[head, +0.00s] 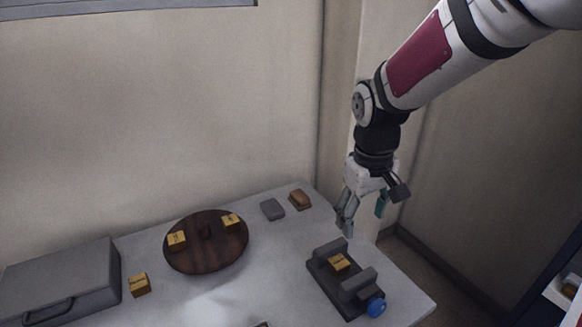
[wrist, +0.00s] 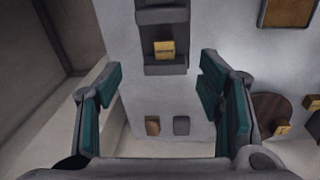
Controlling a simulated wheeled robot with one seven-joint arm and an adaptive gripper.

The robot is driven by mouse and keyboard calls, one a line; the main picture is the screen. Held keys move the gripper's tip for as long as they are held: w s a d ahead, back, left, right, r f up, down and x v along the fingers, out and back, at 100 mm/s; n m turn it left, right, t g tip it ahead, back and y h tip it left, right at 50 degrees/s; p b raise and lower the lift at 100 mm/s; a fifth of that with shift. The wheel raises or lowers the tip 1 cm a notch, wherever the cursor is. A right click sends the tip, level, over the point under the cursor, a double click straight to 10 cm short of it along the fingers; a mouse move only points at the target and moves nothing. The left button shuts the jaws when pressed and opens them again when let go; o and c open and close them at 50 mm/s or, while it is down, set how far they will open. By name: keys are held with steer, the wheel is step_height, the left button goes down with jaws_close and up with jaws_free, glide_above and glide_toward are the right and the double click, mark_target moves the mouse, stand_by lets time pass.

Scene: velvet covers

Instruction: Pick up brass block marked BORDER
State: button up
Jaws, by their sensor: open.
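Several brass blocks carry dark markings too small to read, so I cannot tell which says BORDER. One brass block (head: 339,262) sits in a grey vise-like fixture (head: 358,284) with a blue knob; it also shows in the wrist view (wrist: 164,50). Two more, a left block (head: 177,240) and a right block (head: 230,222), sit on a round dark wooden turntable (head: 205,262). Another block (head: 139,285) lies on the table left of it. My gripper (head: 363,214) is open and empty, above the table's right part, higher than the fixture and behind it.
A grey case (head: 60,278) with a handle stands at the table's left. A grey pad (head: 272,209) and a brown brush-like block (head: 300,200) lie at the back edge. A framed brown tray (wrist: 288,10) shows in the wrist view. The table (head: 240,298) is bare between turntable and fixture.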

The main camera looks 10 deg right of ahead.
steer(key=w+f+n+g, duration=0.1)
steer(key=w+f, duration=0.4)
steer(key=f, duration=0.3)
glide_above(339, 261)
steer(key=shift+y, duration=0.3)
steer(key=f, duration=0.8)
steer(key=shift+s+d, duration=0.3)
steer(key=shift+s, duration=0.1)
steer(key=shift+w+a+f+p, duration=0.1)
steer(key=shift+f+p, duration=0.05)
steer(key=shift+f, duration=0.75)
steer(key=shift+w+a+f+p, duration=0.1)
steer(key=shift+w+f, duration=0.05)
steer(key=shift+f, duration=0.75)
steer(key=shift+w+a+f+p, duration=0.1)
steer(key=shift+f+p, duration=0.05)
steer(key=shift+f, duration=0.75)
steer(key=shift+c, duration=0.3)
steer(key=c, duration=1.3)
jaws_close()
steer(key=shift+r, duration=0.15)
